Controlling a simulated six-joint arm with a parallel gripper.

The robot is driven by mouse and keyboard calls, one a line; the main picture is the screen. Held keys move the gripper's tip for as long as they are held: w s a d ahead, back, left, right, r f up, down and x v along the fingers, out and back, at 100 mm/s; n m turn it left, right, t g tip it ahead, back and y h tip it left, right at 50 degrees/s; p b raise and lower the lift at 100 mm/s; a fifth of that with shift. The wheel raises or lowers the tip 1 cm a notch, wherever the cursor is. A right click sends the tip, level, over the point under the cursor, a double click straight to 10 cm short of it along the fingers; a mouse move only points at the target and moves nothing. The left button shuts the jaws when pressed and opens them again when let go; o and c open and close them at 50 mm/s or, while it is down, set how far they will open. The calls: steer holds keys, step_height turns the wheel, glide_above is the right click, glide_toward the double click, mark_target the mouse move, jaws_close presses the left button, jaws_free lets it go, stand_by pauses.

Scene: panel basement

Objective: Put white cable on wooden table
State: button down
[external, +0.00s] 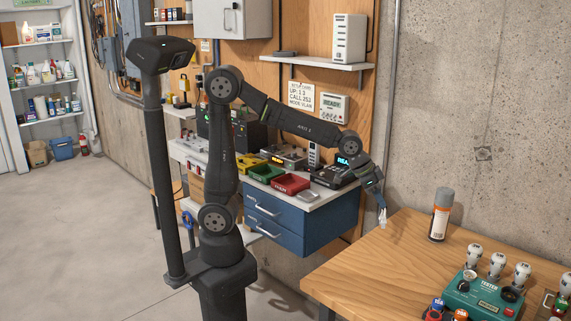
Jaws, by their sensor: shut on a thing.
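My gripper (379,205) points down and is shut on a small white piece, which looks like the white cable (383,217). Most of the cable is hidden or too small to make out. The gripper is in the gap between the blue-drawer bench and the wooden table (375,262), near the table's back left edge. The cable appears in front of the concrete wall, close to that edge. I cannot tell whether it touches the table.
A spray can (441,214) stands at the table's back. A green tester box (484,297) and several white bulbs (497,265) crowd its right side. The table's left and middle are clear. The blue-drawer bench (290,222) holds red, green and yellow trays.

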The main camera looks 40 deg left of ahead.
steer(key=s+d+m+g+h, duration=0.1)
steer(key=s+d+m+h, duration=0.1)
steer(key=s+d+m, duration=0.2)
steer(key=s+m, duration=0.3)
steer(key=m, duration=0.1)
steer(key=shift+m, duration=0.3)
steer(key=shift+w+f, duration=0.1)
steer(key=shift+f, duration=0.05)
steer(key=shift+w+a+f, duration=0.5)
steer(key=shift+w+f, duration=1.3)
steer(key=shift+w, duration=0.05)
steer(key=shift+w+a+f, duration=0.55)
steer(key=shift+w+f, duration=1.3)
steer(key=shift+w, duration=0.05)
steer(key=shift+w+a+f, duration=0.5)
steer(key=shift+w+f, duration=1.3)
steer(key=shift+w, duration=0.05)
steer(key=shift+f, duration=0.15)
